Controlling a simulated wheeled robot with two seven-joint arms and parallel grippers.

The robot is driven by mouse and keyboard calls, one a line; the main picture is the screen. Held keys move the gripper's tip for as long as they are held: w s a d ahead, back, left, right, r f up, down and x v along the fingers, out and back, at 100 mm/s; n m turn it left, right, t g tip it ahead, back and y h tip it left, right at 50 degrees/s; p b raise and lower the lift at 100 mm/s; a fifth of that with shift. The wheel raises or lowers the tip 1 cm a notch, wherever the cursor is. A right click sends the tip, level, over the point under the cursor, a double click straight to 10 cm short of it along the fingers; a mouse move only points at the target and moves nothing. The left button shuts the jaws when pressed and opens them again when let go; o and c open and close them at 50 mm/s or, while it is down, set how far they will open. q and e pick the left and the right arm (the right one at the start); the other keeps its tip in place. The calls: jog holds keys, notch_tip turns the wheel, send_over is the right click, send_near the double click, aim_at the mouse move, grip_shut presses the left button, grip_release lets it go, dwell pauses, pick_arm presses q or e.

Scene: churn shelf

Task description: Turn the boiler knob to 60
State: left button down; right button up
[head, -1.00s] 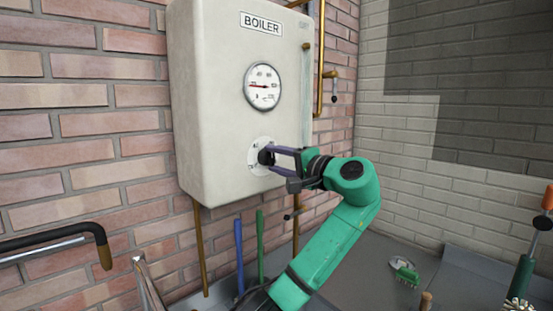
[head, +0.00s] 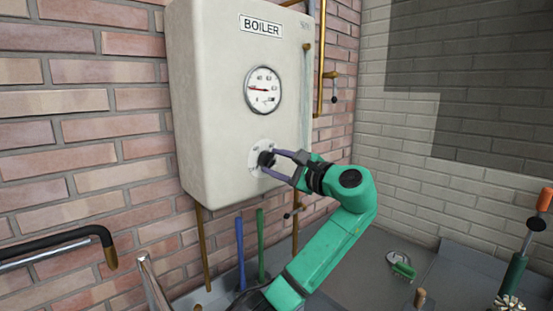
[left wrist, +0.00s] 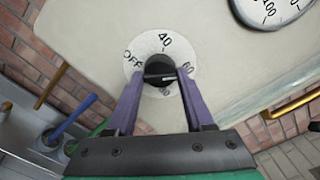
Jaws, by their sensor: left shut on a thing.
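The boiler (head: 215,120) is a cream box on the brick wall, with a round gauge (head: 263,90) above the knob. The black boiler knob (head: 265,159) sits on a white dial plate low on its front. In the left wrist view the knob (left wrist: 159,67) is at the centre of the dial, which reads OFF, 40, 60 and a partly hidden number below. My left gripper (head: 268,162) is shut on the knob, with one purple finger on each side; it also shows in the left wrist view (left wrist: 160,78). The knob's exact pointer setting is unclear. My right gripper is not in view.
Brass pipes (head: 319,70) run beside the boiler at right. A blue handle (head: 239,250) and a green handle (head: 260,245) stand below it. A black curved pipe (head: 75,237) is at left. A green brush (head: 403,268) lies on the grey surface at right.

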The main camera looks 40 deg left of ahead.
pick_arm(q)
jog(key=shift+r+m, duration=0.15)
jog(key=shift+m, duration=0.35)
jog(key=shift+c, duration=2)
grip_release()
jog(key=shift+o, duration=0.6)
jog(key=shift+a, duration=0.1)
jog(key=shift+f, duration=0.2)
jog(key=shift+d, duration=0.35)
jog(key=s+d+b, duration=0.1)
jog(key=d+b, duration=0.4)
jog(key=d, duration=0.8)
jog(key=shift+d, duration=0.4)
jog(key=shift+s, duration=0.1)
